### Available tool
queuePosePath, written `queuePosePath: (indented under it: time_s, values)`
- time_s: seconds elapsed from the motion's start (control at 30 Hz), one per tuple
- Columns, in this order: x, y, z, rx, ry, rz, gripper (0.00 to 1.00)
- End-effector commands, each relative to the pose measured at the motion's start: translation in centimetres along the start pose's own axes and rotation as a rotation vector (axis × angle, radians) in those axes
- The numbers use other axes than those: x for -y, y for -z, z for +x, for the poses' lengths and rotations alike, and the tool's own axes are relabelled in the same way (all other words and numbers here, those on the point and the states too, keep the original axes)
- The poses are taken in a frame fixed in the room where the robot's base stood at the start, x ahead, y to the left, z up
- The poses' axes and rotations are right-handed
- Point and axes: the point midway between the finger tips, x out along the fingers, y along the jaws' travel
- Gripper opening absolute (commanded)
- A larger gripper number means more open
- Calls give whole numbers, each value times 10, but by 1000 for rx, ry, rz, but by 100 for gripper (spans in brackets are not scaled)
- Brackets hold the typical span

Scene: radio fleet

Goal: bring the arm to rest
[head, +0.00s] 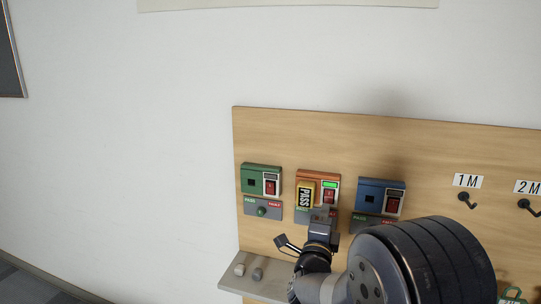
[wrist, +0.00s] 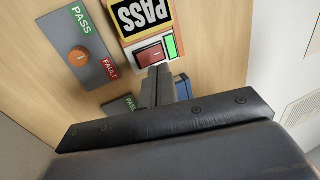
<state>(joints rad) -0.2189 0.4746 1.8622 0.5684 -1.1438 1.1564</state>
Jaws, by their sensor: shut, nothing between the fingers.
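My gripper (head: 322,213) is shut and empty, in front of the wooden board just below the orange unit (head: 331,181). In the wrist view its closed fingertips (wrist: 160,73) show near the orange unit's red switch (wrist: 150,55); I cannot tell whether they touch anything. A yellow-edged PASS tag (head: 305,195) is on the orange unit, and its green lamp (head: 330,184) is lit. The PASS tag also shows in the wrist view (wrist: 142,15). An orange knob (wrist: 79,57) sits on a grey PASS/FAULT plate (wrist: 95,72). My arm hides part of the board in the head view.
A green unit (head: 261,170) is to the left and a blue unit (head: 372,186) to the right. Hooks labelled 1M (head: 466,199) and 2M (head: 528,206) are further right. A grey ledge (head: 236,284) carries small knobs. White wall (head: 120,150) is clear at left.

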Motion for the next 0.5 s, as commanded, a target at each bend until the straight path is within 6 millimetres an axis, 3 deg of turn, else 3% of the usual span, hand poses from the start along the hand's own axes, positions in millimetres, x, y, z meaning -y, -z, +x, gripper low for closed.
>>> queuePosePath:
  time_s: [0.23, 0.5]
  values:
    - [-1, -1, -32, 3, 0, 1, 0]
    - [0, 0, -46, 1, 0, 1, 0]
